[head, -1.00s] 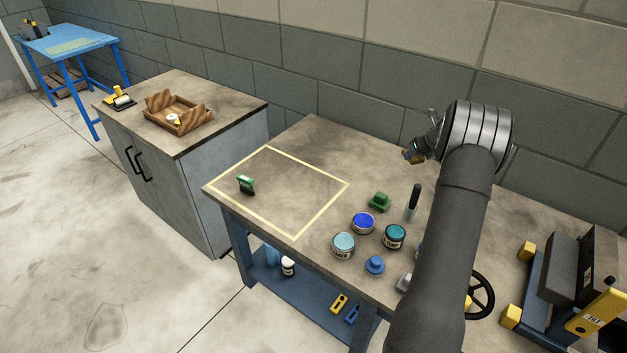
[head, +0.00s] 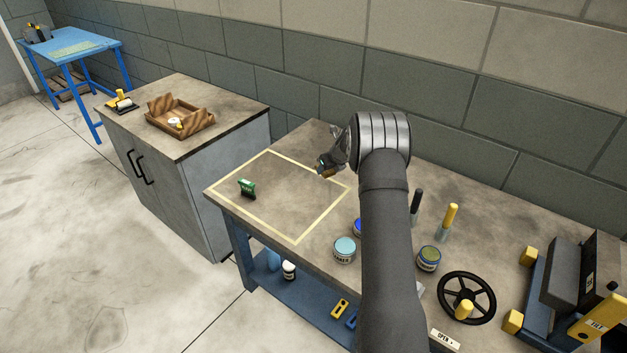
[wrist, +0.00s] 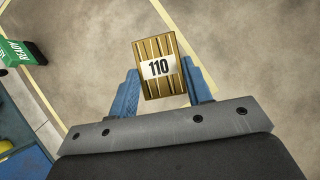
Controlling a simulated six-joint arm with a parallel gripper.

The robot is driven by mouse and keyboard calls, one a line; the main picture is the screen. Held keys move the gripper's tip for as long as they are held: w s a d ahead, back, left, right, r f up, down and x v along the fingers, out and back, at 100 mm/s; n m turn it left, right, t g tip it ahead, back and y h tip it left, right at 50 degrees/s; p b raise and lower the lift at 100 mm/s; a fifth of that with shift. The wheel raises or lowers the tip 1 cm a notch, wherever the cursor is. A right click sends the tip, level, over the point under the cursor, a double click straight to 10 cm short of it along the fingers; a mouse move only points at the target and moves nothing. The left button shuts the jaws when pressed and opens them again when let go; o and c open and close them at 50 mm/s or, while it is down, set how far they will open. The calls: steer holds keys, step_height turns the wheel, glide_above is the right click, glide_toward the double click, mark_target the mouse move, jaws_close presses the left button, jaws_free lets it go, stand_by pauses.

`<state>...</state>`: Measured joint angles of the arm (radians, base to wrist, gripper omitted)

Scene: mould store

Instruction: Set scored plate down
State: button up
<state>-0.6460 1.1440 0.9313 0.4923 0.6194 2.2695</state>
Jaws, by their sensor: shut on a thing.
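My gripper (head: 325,164) is above the workbench, over the right part of the area outlined in pale tape. In the wrist view its two blue fingers (wrist: 160,92) are shut on the scored plate (wrist: 160,82), a brass-coloured grooved piece with a white "110" label. In the head view the plate shows only as a small dark yellowish bit at the fingertips (head: 327,172). The taped outline (head: 268,227) lies on the bench top, and a green "READY" marker (head: 247,188) stands inside its left part. The marker also shows in the wrist view (wrist: 16,55).
The taped area is bare apart from the green marker. A teal tin (head: 345,250), an olive-topped tin (head: 429,258), a yellow-handled tool (head: 451,217) and a black handwheel (head: 467,297) are to the right. A wooden tray (head: 180,118) sits on the cabinet.

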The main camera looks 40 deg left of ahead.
glide_above(311, 182)
steer(key=d, duration=0.2)
steer(key=f, duration=0.3)
steer(key=shift+s+f, duration=0.15)
steer(key=shift+s, duration=0.25)
steer(key=shift+f, duration=1.95)
steer(key=shift+f, duration=0.15)
steer(key=o, duration=1.3)
steer(key=shift+d+r, duration=0.1)
steer(key=shift+r, duration=0.3)
steer(key=v, duration=1.1)
steer(key=shift+s+d+r, duration=0.1)
steer(key=shift+s+r, duration=0.05)
steer(key=shift+s, duration=0.05)
